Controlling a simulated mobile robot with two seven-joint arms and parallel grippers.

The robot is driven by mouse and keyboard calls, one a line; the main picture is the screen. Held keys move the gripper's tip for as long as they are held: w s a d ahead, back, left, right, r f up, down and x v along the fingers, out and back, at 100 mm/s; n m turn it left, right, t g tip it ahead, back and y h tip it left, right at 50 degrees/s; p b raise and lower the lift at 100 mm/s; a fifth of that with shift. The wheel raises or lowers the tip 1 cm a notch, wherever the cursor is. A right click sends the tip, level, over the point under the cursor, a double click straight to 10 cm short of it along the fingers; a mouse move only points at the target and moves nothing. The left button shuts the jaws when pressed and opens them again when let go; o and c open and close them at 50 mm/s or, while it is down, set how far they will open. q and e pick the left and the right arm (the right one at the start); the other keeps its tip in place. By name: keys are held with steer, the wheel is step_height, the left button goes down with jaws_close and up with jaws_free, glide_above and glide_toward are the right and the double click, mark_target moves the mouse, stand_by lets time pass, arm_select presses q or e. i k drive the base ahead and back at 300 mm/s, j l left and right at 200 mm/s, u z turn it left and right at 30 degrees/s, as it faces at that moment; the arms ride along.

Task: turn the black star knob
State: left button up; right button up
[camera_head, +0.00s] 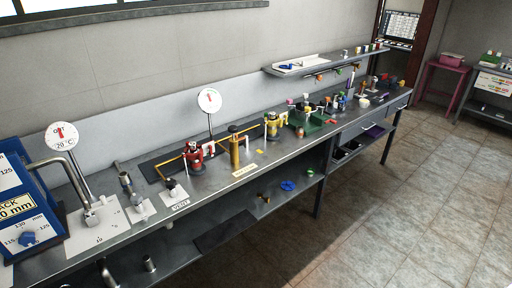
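A small dark knob (170,184) sits on a white plate behind the label reading VENT (181,205), on the left half of the metal bench. It is too small for me to tell whether it is star-shaped, and I cannot make out a clear black star knob elsewhere. Neither of my grippers is in view.
A long metal bench (216,181) runs along the wall. Two round dials, red and yellow valves and a bent pipe rise from the bench. The tiled floor (400,215) at right is clear.

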mark_target(171, 183)
steer(key=i+j+u, duration=0.1)
steer(key=i, duration=0.3)
steer(key=i+j+u, duration=0.15)
steer(key=i, duration=0.25)
steer(key=i+j+u, duration=0.1)
steer(key=i, duration=0.35)
steer(key=j, duration=0.1)
